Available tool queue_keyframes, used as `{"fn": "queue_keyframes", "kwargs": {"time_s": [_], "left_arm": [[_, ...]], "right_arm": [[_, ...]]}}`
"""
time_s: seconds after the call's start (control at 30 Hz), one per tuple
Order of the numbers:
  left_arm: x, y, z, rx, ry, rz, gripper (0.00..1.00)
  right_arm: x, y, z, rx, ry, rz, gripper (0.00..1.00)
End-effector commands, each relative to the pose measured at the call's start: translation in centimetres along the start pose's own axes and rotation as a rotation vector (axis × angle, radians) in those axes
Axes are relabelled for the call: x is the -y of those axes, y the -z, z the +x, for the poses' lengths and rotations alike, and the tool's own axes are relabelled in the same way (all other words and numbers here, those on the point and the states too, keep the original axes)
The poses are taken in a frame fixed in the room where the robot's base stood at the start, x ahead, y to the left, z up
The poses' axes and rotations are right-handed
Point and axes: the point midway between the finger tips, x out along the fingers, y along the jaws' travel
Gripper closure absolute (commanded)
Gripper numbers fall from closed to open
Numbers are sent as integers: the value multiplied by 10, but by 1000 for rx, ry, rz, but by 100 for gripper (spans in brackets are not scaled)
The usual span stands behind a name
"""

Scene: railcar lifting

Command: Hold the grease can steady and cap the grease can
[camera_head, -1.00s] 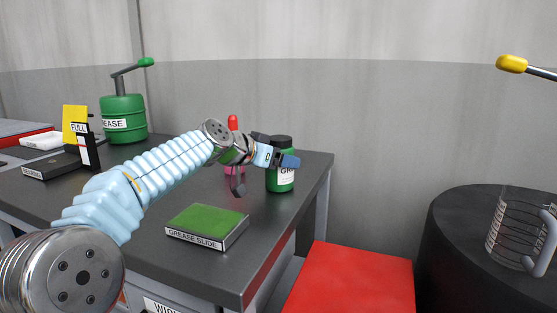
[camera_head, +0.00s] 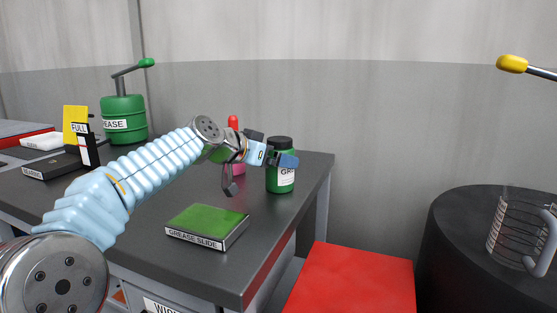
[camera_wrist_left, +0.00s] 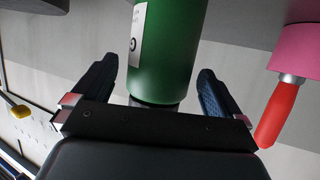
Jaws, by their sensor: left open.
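The grease can (camera_head: 281,180) is a green upright cylinder with a white label partly reading "GR" and a black top. It stands near the far right corner of the dark table. In the left wrist view the green can (camera_wrist_left: 167,50) lies between the two blue fingers, with space on both sides. My left gripper (camera_head: 272,150) is open at the can's upper part, one blue fingertip in front of it. I cannot tell whether the black top is a separate cap. My right gripper is not in view.
A pink item with a red handle (camera_head: 233,122) stands just left of the can; it also shows in the wrist view (camera_wrist_left: 300,50). The green-topped "GREASE SLIDE" box (camera_head: 207,226) lies nearer me. A larger green grease pump (camera_head: 123,115) stands at back left.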

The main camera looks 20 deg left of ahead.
Motion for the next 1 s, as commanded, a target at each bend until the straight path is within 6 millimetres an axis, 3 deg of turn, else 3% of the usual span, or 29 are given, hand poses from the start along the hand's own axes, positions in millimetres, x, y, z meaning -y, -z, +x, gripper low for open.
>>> {"fn": "queue_keyframes", "kwargs": {"time_s": [0.2, 0.43, 0.6, 1.0], "left_arm": [[1, -1, -49, -4, 3, 0, 0], [0, -1, -86, -1, 0, -1, 0], [0, -1, -97, 0, 0, -1, 0], [0, 0, -98, 0, 0, -1, 0]], "right_arm": [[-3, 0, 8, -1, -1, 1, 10], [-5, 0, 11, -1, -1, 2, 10], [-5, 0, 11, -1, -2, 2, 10], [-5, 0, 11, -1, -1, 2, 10]]}}
